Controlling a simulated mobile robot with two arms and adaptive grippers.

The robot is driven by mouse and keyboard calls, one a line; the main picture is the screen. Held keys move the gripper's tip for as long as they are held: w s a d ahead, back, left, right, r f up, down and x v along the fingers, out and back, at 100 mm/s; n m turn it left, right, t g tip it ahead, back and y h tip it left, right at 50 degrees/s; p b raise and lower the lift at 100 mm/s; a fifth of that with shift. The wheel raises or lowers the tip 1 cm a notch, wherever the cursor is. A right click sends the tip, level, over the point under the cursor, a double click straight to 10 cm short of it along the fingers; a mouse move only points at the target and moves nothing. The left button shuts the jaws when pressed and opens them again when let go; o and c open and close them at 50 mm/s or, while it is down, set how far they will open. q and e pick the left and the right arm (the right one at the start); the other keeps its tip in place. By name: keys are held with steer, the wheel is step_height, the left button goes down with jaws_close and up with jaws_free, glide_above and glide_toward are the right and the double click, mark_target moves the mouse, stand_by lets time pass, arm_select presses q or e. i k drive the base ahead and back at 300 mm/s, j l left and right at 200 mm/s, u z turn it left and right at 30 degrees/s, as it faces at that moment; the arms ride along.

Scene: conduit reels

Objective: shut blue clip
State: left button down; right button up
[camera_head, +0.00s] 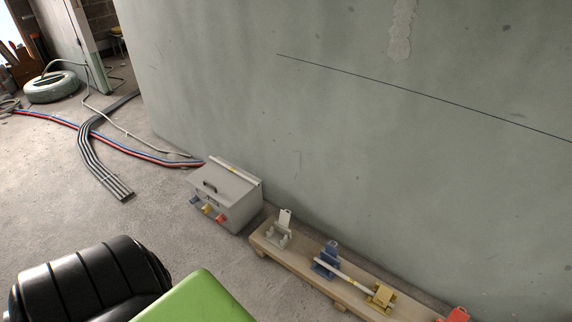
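The blue clip (325,260) stands on a low wooden plank (292,266) by the wall. Its upper flap stands up, so it looks open. A pale rod with a yellow band (347,279) runs from the blue clip to the yellow clip (380,298). I cannot tell how deep the rod sits in the blue clip. A white clip (278,232) with a raised flap stands left of the blue one. Part of a red clip (456,315) shows at the bottom edge. Neither of my grippers is in view.
A grey box (233,190) with blue, yellow and red fittings stands left of the plank. Red, blue and black lines (92,163) cross the floor. A tyre (51,87) lies at the far left. Black and green shapes fill the lower left. The wall rises directly behind the plank.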

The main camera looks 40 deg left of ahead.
mark_target(331, 250)
steer(key=u, duration=0.9)
steer(key=i+l+u, duration=0.5)
steer(key=l, duration=0.25)
